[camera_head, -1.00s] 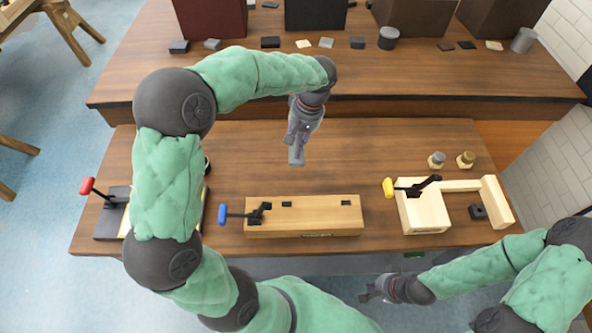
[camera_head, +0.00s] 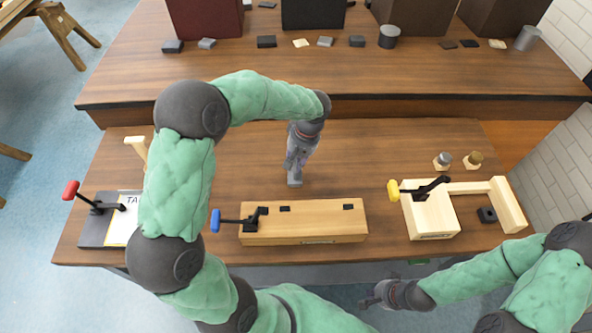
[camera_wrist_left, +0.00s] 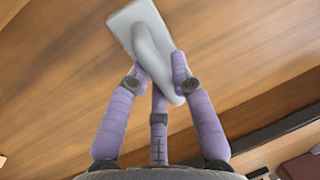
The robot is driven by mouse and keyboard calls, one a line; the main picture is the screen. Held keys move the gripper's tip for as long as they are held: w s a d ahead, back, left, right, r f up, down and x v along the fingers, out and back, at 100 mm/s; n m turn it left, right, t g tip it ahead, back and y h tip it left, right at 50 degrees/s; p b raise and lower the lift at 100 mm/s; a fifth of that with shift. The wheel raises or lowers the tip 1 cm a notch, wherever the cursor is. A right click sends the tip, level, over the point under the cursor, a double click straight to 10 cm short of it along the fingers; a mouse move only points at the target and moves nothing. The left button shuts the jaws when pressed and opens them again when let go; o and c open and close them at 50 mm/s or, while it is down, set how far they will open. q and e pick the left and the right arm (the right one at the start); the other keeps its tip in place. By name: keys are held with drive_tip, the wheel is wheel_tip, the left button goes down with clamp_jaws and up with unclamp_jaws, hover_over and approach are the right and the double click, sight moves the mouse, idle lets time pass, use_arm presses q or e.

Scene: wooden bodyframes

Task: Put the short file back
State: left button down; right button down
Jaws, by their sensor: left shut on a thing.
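My left gripper (camera_head: 295,172) is shut on a flat light-grey piece (camera_head: 295,182). It points down over the middle of the front table, behind the long wooden block. In the left wrist view the piece (camera_wrist_left: 135,17) is a pale plate with a rounded ridge, pinched between the purple fingers and slanting. It may be the short file; no label shows. I cannot tell whether it touches the table. My right gripper (camera_head: 372,295) is low at the right, in front of the table, with its fingers apart and empty.
A long wooden block (camera_head: 305,228) with a blue-handled clamp stands at the table's front. A yellow-handled clamp fixture (camera_head: 432,215) is right, a red-handled clamp (camera_head: 92,200) left. Two small knobs (camera_head: 458,160) stand back right. Several small blocks lie on the raised back shelf (camera_head: 330,85).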

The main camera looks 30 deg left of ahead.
use_arm(q)
drive_tip(key=shift+f+b, duration=0.45)
drive_tip(key=shift+f, duration=1.5)
drive_tip(key=shift+f, duration=0.1)
drive_tip(key=c, duration=1.1)
unclamp_jaws()
drive_tip(key=r+p, duration=0.1)
drive_tip(key=r, duration=0.3)
drive_tip(key=d+r+p, duration=0.1)
drive_tip(key=r, duration=0.3)
drive_tip(key=w+d+r+p, duration=0.1)
drive_tip(key=r, duration=0.3)
drive_tip(key=shift+w+p, duration=0.1)
drive_tip(key=shift+p, duration=0.3)
